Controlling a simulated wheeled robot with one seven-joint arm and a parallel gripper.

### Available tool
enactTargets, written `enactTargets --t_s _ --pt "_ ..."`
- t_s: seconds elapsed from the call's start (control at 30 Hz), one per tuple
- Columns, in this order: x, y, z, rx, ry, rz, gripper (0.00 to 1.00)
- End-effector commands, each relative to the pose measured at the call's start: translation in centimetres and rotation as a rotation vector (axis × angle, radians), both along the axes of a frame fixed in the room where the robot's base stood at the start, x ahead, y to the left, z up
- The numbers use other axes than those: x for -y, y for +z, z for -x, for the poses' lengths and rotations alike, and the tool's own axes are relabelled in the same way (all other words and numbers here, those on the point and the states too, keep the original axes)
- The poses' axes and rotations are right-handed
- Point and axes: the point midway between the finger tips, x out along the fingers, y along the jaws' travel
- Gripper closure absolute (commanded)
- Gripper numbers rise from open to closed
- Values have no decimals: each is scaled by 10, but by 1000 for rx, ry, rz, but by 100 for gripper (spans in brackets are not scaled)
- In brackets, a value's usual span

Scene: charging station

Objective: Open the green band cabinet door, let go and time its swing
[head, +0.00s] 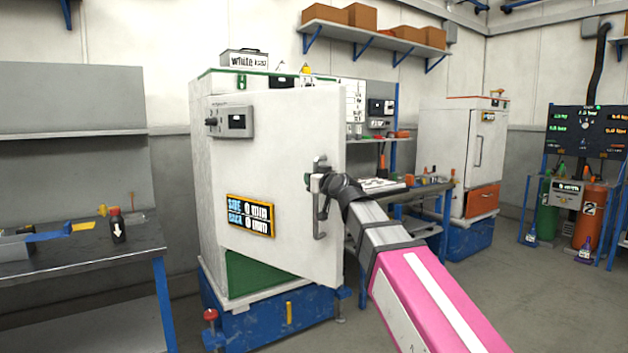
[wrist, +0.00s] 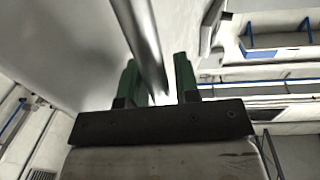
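The green band cabinet (head: 200,150) stands left of centre on a blue base, with a green strip along its top. Its white door (head: 280,130) stands partly open, its right side swung out from the body. Green shows on the cabinet front below the door's slanting bottom edge. A vertical grey handle (head: 320,228) is near the door's right edge. My gripper (head: 322,184) is at the handle, its fingers partly hidden there. In the wrist view, the handle bar (wrist: 146,45) runs between two green-padded fingers (wrist: 160,82), which stand apart with small gaps beside the bar.
A display plate (head: 250,215) and a control box (head: 231,121) are on the cabinet. A workbench (head: 80,255) stands at the left. A second white cabinet (head: 455,145) and gas bottles (head: 590,215) are at the right. Floor at the lower right is clear.

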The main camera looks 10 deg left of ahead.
Motion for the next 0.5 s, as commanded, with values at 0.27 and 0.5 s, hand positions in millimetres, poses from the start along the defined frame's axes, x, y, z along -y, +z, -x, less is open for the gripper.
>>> enactTargets --t_s 0.27,0.5 --pt "7 0 8 0 0 -1 71" --pt "31 -1 35 1 0 -1 71"
